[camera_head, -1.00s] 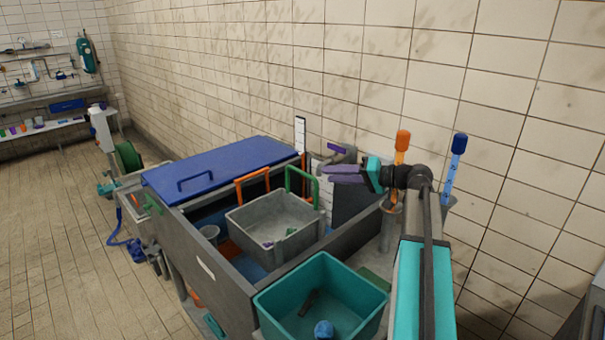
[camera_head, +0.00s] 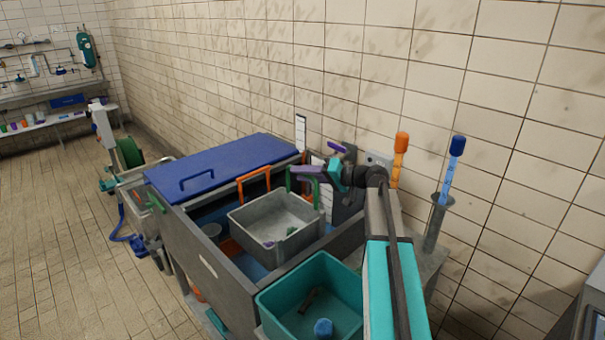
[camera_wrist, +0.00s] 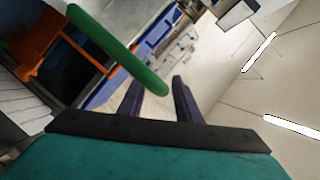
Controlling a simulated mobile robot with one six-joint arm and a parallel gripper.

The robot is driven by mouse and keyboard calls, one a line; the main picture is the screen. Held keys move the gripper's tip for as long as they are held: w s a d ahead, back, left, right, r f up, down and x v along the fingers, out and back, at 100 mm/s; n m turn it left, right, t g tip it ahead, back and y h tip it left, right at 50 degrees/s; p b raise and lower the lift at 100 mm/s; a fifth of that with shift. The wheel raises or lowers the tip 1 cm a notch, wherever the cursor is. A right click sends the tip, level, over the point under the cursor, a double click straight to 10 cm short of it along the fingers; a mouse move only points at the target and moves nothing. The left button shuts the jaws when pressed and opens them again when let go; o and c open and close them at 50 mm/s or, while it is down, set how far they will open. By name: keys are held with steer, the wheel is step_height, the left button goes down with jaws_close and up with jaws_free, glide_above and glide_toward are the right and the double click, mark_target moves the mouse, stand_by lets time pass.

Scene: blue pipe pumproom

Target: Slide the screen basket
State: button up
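The grey basket (camera_head: 262,238) sits inside the dark grey tank (camera_head: 215,270). An orange handle (camera_head: 253,183) and a green handle (camera_head: 317,193) stand at its back side. I cannot tell whether both belong to it. My gripper (camera_head: 302,173) is at the top of the green handle, with its purple fingers pointing left. In the wrist view my gripper (camera_wrist: 155,85) is open, and the green bar (camera_wrist: 120,50) crosses just beyond and left of the fingers. An orange frame (camera_wrist: 40,45) lies further left.
A blue lid (camera_head: 225,165) covers the tank's far part. A teal bin (camera_head: 300,300) with small items stands in front. An orange-topped tool (camera_head: 400,150) and a blue-topped tool (camera_head: 453,165) stand upright at right, near the tiled wall. Floor is open at left.

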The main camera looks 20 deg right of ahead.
jaws_close()
steer(key=shift+f, duration=0.1)
step_height(320, 180, down, 10)
steer(key=b, duration=0.7)
steer(key=shift+b, duration=0.4)
jaws_free()
steer(key=shift+r, duration=0.2)
